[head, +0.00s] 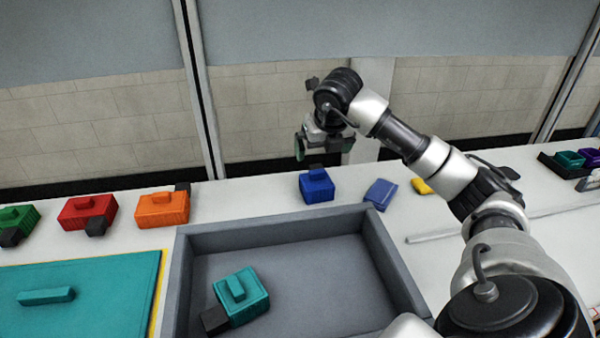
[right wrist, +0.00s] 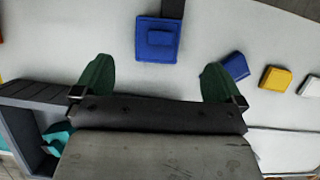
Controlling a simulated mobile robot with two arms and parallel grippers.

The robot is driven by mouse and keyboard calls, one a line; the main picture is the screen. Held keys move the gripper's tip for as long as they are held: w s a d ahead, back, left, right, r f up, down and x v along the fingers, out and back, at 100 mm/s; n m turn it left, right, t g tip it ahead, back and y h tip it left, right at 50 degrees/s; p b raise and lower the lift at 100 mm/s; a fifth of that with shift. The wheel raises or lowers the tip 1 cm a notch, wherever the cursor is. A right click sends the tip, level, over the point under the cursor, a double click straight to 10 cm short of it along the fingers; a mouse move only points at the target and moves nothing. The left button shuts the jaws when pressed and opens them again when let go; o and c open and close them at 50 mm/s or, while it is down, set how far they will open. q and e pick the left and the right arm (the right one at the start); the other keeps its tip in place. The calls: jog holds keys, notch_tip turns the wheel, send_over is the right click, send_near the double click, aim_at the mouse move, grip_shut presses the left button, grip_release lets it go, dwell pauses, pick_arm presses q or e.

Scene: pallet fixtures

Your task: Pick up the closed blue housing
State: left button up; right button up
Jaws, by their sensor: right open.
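The blue housing (head: 317,187) sits on the white table behind the grey tray, with a raised block on its top and a dark part at its back edge. In the right wrist view the blue housing (right wrist: 156,41) lies ahead of the fingertips, between their lines. My right gripper (head: 322,147) is above and slightly behind the housing, open and empty; its green fingers (right wrist: 156,75) are spread wide. A flatter blue piece (head: 380,194) lies to the right of the housing; it also shows in the right wrist view (right wrist: 235,66). My left gripper is not in view.
The grey tray (head: 270,232) holds a teal housing (head: 241,295). Orange (head: 162,208), red (head: 88,211) and green (head: 18,218) housings stand to the left. A teal board (head: 80,285) lies at front left. A yellow piece (head: 421,186) lies on the right.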

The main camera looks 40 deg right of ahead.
aim_at(317, 172)
jog(key=x, duration=0.3)
jog(key=shift+s+f, duration=0.1)
jog(key=shift+f, duration=0.3)
jog(key=shift+d+f, duration=0.15)
jog(key=shift+f, duration=0.15)
jog(key=x, duration=0.5)
jog(key=shift+a+f+p, duration=0.1)
jog(key=shift+a+p, duration=0.15)
jog(key=shift+p, duration=0.15)
jog(key=shift+w+d+f, duration=0.1)
jog(key=shift+w+f, duration=0.15)
jog(key=shift+f, duration=0.1)
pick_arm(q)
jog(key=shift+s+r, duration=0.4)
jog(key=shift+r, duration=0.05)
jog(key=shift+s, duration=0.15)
pick_arm(e)
jog(key=c, duration=1)
jog(key=shift+r, duration=0.1)
